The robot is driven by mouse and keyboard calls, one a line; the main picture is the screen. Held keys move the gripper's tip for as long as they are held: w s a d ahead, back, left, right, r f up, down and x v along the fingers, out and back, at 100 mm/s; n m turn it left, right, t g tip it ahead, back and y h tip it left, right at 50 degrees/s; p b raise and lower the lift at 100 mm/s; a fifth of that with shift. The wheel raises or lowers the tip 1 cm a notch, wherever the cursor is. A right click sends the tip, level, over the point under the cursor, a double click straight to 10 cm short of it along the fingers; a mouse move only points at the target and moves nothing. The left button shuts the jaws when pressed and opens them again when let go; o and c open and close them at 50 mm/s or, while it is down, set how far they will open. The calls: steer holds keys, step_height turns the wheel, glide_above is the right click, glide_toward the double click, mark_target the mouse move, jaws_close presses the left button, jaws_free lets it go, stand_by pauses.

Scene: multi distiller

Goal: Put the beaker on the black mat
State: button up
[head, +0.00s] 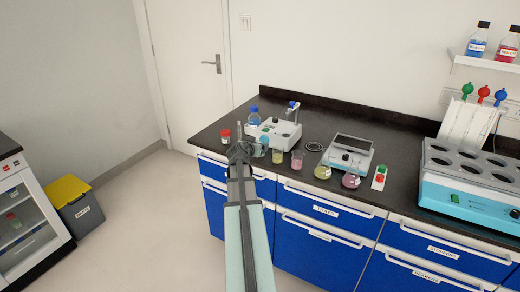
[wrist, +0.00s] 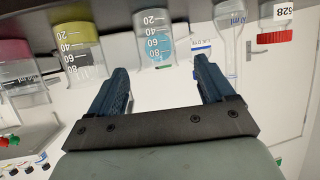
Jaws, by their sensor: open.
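My gripper (head: 240,151) is at the counter's front left, open and empty. Its two dark fingers are spread in the wrist view (wrist: 161,70). Ahead of the gap is a clear graduated beaker with teal content (wrist: 156,46), apart from the fingers; the head view shows it partly hidden by my gripper (head: 259,150). A yellow-green beaker (head: 277,155) and a pink beaker (head: 297,161) stand to its right. A round dark ringed disc (head: 314,147) lies flat on the dark counter; I cannot tell whether it is the black mat.
A red-capped jar (head: 226,137) and a volumetric flask (wrist: 228,45) stand near my gripper. Behind are a blue-capped bottle (head: 254,116) and a white device (head: 276,134). A yellow flask (head: 323,170), a pink flask (head: 351,178) and a screen-topped device (head: 346,157) stand to the right.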

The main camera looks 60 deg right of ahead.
mark_target(261, 140)
steer(key=shift+x, duration=3.7)
steer(key=shift+s+f, duration=0.1)
steer(key=shift+c, duration=0.3)
steer(key=c, duration=1.1)
steer(key=shift+r, duration=5)
steer(key=shift+n+t, duration=0.3)
